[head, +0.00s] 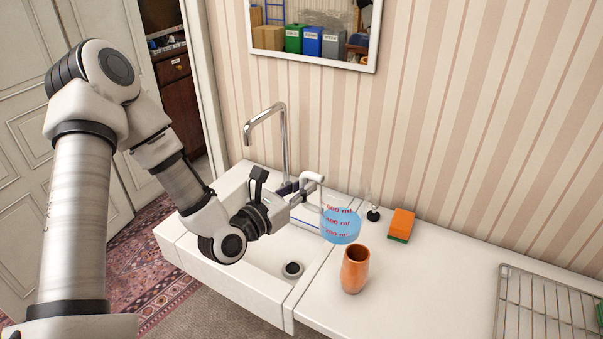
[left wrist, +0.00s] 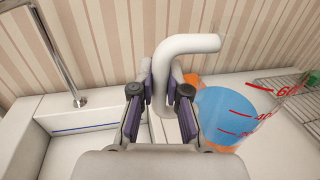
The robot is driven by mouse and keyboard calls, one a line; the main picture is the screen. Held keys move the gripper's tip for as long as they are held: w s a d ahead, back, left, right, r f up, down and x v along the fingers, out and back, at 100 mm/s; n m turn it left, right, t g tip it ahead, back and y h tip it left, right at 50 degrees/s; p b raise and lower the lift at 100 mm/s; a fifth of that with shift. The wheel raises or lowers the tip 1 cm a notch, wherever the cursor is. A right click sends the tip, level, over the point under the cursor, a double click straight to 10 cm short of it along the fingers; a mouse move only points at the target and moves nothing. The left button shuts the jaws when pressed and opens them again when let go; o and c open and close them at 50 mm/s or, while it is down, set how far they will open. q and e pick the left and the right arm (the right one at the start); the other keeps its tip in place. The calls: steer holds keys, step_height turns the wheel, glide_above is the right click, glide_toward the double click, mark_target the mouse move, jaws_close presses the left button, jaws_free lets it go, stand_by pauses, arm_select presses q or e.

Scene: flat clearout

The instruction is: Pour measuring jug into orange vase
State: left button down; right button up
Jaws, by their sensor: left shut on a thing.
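The measuring jug (head: 341,226) is clear, with red markings and blue liquid inside. My left gripper (head: 303,194) is shut on its white handle; the pads close on the handle in the left wrist view (left wrist: 160,90). The jug also shows there (left wrist: 232,112), to the right of the fingers. It looks roughly upright and held near the sink's right edge. The orange vase (head: 354,271) stands upright on the white counter, just below and in front of the jug in the head view. The jug's height above the counter is hard to tell. My right gripper is not in view.
The white sink (head: 262,290) with a tall chrome tap (head: 283,140) lies under my left arm. An orange and green sponge (head: 401,223) and a small dark-based item (head: 373,214) are behind the vase. A wire rack (head: 535,305) is at right. Counter between vase and rack is clear.

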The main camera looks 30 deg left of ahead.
arm_select(q)
steer(key=a+m, duration=0.1)
steer(key=m+p, duration=0.1)
steer(key=shift+w+a+m+g, duration=0.15)
steer(key=shift+a+m+g, duration=0.15)
steer(key=shift+a+m, duration=0.1)
stand_by(0.4)
steer(key=shift+d, duration=0.1)
steer(key=shift+w+f, duration=0.1)
steer(key=shift+d+r+m+y+p, duration=0.1)
steer(key=shift+r+m+y+p, duration=0.2)
steer(key=shift+r+m+p, duration=0.45)
steer(key=shift+f, duration=0.15)
